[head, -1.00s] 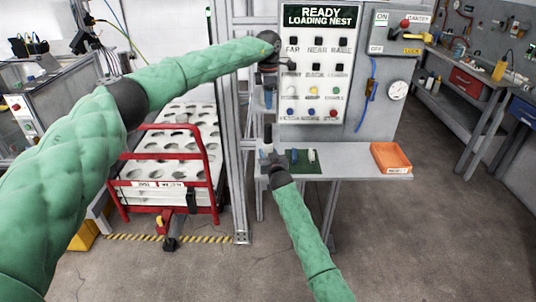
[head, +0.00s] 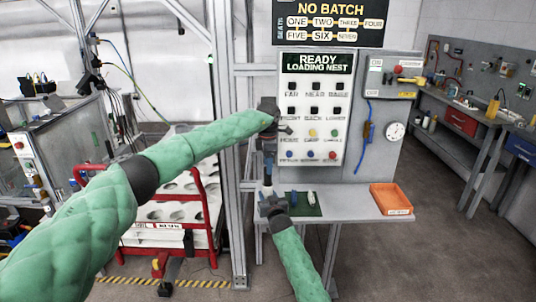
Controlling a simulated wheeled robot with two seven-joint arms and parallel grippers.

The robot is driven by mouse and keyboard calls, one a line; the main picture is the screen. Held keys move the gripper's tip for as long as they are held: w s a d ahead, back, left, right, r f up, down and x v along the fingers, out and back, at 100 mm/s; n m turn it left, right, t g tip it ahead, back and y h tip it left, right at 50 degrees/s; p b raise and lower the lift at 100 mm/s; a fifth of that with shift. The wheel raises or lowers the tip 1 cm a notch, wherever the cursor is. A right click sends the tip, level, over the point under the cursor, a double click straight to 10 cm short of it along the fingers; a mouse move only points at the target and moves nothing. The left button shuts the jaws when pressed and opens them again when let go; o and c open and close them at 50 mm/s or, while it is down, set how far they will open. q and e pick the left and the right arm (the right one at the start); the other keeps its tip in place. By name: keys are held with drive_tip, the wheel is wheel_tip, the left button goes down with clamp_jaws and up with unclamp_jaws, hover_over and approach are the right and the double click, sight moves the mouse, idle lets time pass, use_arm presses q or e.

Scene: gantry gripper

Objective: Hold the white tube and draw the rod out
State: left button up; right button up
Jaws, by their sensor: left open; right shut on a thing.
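My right gripper (head: 268,194) is low in the middle, at the left end of the grey shelf. It is shut on a small upright thing that looks like the white tube (head: 267,181); the fingers and the small size hide most of it. My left gripper (head: 269,150) is above it, pointing down, with its fingers apart. A bluish, narrow shape shows at its fingertips, and I cannot tell whether it is the rod or part of the gripper. The gap between the two grippers is small.
A green mat (head: 303,210) on the shelf (head: 345,203) holds a blue piece (head: 294,198) and a white piece (head: 311,198). An orange tray (head: 391,199) is at the shelf's right end. A button panel (head: 314,125) stands behind. A red-framed cart (head: 210,225) is left.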

use_arm(q)
drive_tip(key=shift+f, duration=2.85)
drive_tip(key=shift+c, duration=0.4)
drive_tip(key=c, duration=1.1)
drive_tip(key=shift+r, duration=0.15)
drive_tip(key=shift+r, duration=1.4)
use_arm(e)
drive_tip(key=shift+f, duration=0.1)
use_arm(q)
drive_tip(key=shift+r, duration=1.5)
